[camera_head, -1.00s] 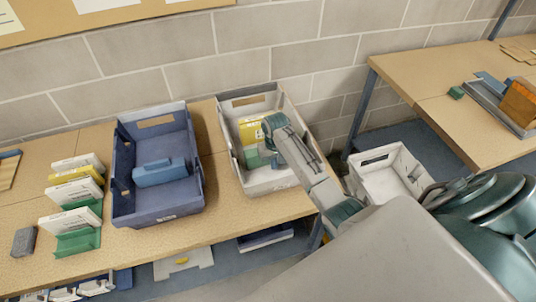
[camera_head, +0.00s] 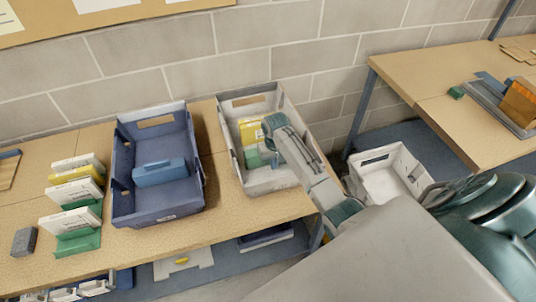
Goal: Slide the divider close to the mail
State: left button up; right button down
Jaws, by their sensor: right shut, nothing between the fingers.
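A grey-white tote (camera_head: 232,165) stands on the wooden table. Inside it, yellow and white mail (camera_head: 250,131) stands toward the back. A green divider (camera_head: 253,159) is just in front of the mail; I cannot tell whether they touch. My right gripper (camera_head: 270,152) reaches into this tote from the right, beside the green divider. It is shut and empty, and its own body partly hides its fingertips and part of the divider. My left gripper is out of view.
A dark blue tote (camera_head: 124,170) with a blue block (camera_head: 160,172) inside stands to the left. Further left, several white and yellow mail pieces (camera_head: 78,176) stand in green holders. A small white bin (camera_head: 378,184) is at the right, beyond the table.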

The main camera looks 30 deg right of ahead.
jog(key=shift+w, duration=0.1)
jog(key=shift+w+d+f+b, duration=0.1)
jog(key=shift+w+d+b, duration=0.15)
jog(key=shift+w+b, duration=0.65)
jog(key=shift+w+d+r+b, duration=0.1)
jog(key=shift+w+d+b, duration=0.3)
jog(key=shift+w, duration=0.85)
jog(key=shift+w+d+f+b, duration=0.1)
jog(key=shift+w+d+b, duration=0.05)
jog(key=shift+w+b, duration=0.8)
jog(key=shift+w+p, duration=0.1)
jog(key=shift+p, duration=0.25)
jog(key=shift+w+d+b, duration=0.25)
jog(key=shift+w+b, duration=0.3)
jog(key=shift+w, duration=0.55)
jog(key=shift+s+a+r+p, duration=0.1)
jog(key=shift+s+r+p, duration=0.15)
jog(key=shift+p, duration=0.4)
jog(key=shift+s+p, duration=0.45)
jog(key=shift+p, duration=0.1)
jog(key=shift+a+f, duration=0.1)
jog(key=shift+f, duration=0.05)
